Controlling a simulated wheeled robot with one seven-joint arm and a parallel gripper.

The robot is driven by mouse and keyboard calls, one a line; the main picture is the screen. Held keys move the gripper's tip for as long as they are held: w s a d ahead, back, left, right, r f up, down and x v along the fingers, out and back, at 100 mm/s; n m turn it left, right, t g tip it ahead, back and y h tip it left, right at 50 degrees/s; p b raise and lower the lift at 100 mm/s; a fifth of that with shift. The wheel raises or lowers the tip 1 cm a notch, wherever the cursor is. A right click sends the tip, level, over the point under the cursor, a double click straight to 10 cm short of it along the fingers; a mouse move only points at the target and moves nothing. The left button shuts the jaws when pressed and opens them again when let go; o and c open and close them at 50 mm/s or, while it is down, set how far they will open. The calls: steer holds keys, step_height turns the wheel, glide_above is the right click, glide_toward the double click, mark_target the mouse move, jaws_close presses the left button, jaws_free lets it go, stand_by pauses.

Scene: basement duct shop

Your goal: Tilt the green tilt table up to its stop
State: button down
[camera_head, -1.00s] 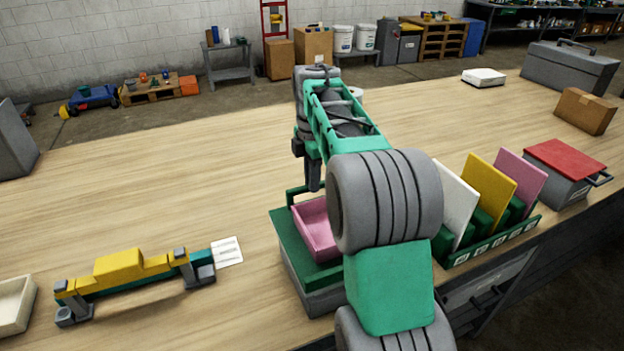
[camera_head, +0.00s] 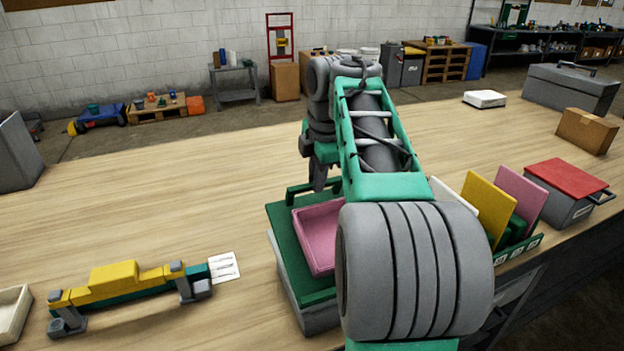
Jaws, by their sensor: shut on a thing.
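The green tilt table (camera_head: 284,236) sits on a grey base (camera_head: 288,284) on the bench, left of my arm. Its top looks flat or nearly so; I cannot tell a small tilt. A pink tray (camera_head: 318,222) rests on the green top. A green bar handle (camera_head: 297,190) stands at the table's far edge. My gripper (camera_head: 320,187) points down at this handle and is shut on it. My arm hides the table's right side and part of the handle.
A yellow and teal fixture (camera_head: 118,281) and a white card (camera_head: 224,267) lie to the left. A rack of upright panels (camera_head: 479,207) and a red-lidded box (camera_head: 565,190) stand to the right.

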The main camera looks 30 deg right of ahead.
steer(key=shift+s+f, duration=0.1)
steer(key=shift+s, duration=0.05)
steer(key=c, duration=1.6)
jaws_free()
steer(key=shift+s, duration=0.2)
steer(key=shift+o, duration=1)
steer(key=shift+w, duration=0.1)
steer(key=p+v, duration=0.4)
steer(key=v, duration=0.4)
steer(key=shift+p, duration=0.3)
